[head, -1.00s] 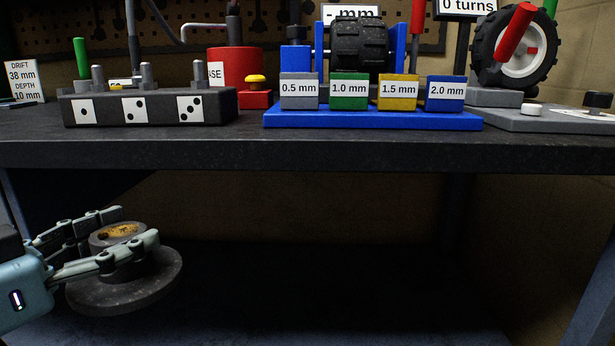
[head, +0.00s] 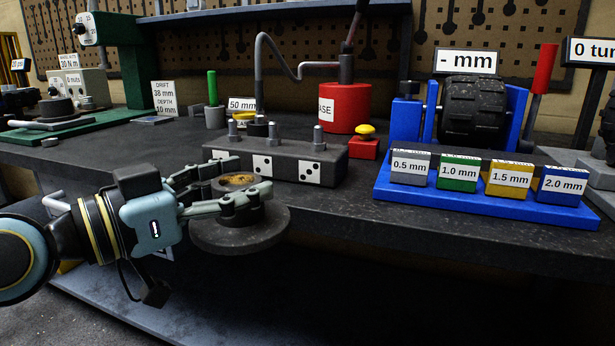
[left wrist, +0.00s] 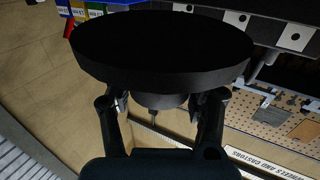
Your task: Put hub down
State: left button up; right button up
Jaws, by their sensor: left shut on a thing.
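The hub (head: 240,236) is a dark grey disc with a narrower raised collar and a brownish patch on top. My left gripper (head: 247,194) is shut on its collar, with the flange below the fingers. The hub is roughly level, in front of the bench edge in the head view. In the left wrist view the hub's dark flange (left wrist: 160,50) fills the upper middle, between the fingers (left wrist: 160,108). The dark block with dot labels (head: 280,166) and several upright studs stands on the bench just behind it. My right gripper is not in view.
The workbench (head: 400,218) has a bare strip along its front edge. A blue rack (head: 480,203) with labelled blocks stands to the right. A red can (head: 344,107) and a red box with a yellow button (head: 364,143) stand behind. A green machine (head: 120,75) is at the left.

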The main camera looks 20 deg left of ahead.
pick_arm(q)
jog(key=d+r+m+g+h, duration=0.7)
jog(key=d+m+g+h, duration=0.15)
jog(key=d, duration=0.55)
jog(key=shift+w+d+f+m+g, duration=2)
jog(key=shift+d+f+g, duration=0.2)
jog(key=shift+g, duration=1.65)
jog(key=s+a+r+n+t+y, duration=0.3)
jog(key=s+a+r+n+t, duration=0.3)
jog(key=a+r+n+t, duration=0.35)
jog(key=t+y, duration=0.1)
jog(key=t, duration=0.2)
send_over(267, 233)
jog(key=d, duration=0.3)
notch_tip(267, 233, down, 8)
jog(key=shift+n+t+y, duration=0.4)
jog(key=shift+t+y, duration=0.45)
jog(key=a+f, duration=0.1)
jog(key=f, duration=0.1)
jog(key=a+f, duration=0.2)
jog(key=a, duration=0.1)
jog(key=w+a+n+t+y, duration=0.1)
jog(key=a+f+y, duration=0.1)
jog(key=shift+w+a+n, duration=0.2)
jog(key=shift+a+n, duration=0.05)
jog(key=shift+n, duration=0.05)
jog(key=shift+w+a+r+n+t+y, duration=0.3)
jog(key=shift+w+a+r+t+y, duration=0.15)
jog(key=shift+a+r, duration=0.2)
